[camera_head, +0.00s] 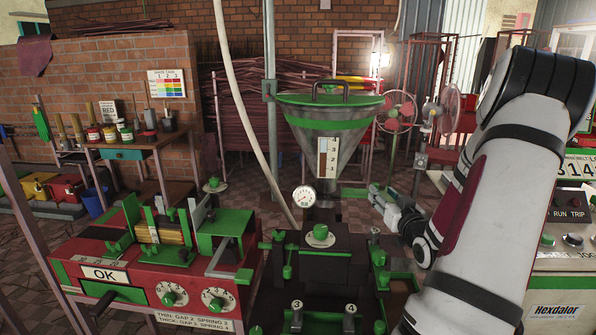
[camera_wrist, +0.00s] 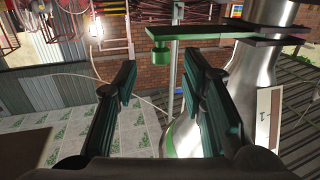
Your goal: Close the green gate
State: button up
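The green gate (camera_wrist: 200,31) is a flat green bar with a knob at its outer end, sticking out sideways from the metal neck of the hopper (camera_wrist: 257,75) in the wrist view. In the head view the gate (camera_head: 353,191) shows as a small green strip right of the neck, under the hopper cone (camera_head: 345,145). My gripper (camera_wrist: 160,72) is open and empty; its two dark fingers are apart, with the gate beyond their tips. In the head view my gripper (camera_head: 374,194) is right of the neck, close to the gate's outer end. Contact cannot be told.
A pressure gauge (camera_head: 304,196) stands left of the neck. A green cup (camera_head: 320,233) on a saucer sits on the dark machine below. A red machine (camera_head: 140,265) with green parts is at left, and a control panel (camera_head: 565,240) at right. Fans (camera_head: 396,111) stand behind.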

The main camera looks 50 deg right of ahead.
jog(key=w+a+r+n+g+y+p, duration=0.1)
jog(key=w+a+r, duration=0.1)
jog(key=a, duration=0.1)
jog(key=w+a+r+n+g+y+p, duration=0.1)
jog(key=w+a+r, duration=0.1)
jog(key=w+a, duration=0.1)
jog(key=w+a+r+n+g+y, duration=0.1)
jog(key=w+a+r, duration=0.1)
jog(key=a, duration=0.3)
jog(key=shift+w+a+p, duration=0.1)
jog(key=shift+w+p, duration=0.3)
jog(key=shift+w, duration=0.2)
jog(key=a+r+g+y+p, duration=0.1)
jog(key=a+r, duration=0.2)
jog(key=a, duration=0.5)
jog(key=s+a+r+n+g+y+p, duration=0.1)
jog(key=a+r, duration=0.3)
jog(key=a, duration=0.4)
jog(key=shift+r+g+p, duration=0.2)
jog(key=shift+g+p, duration=0.2)
jog(key=shift+g, duration=0.2)
jog(key=shift+s, duration=0.1)
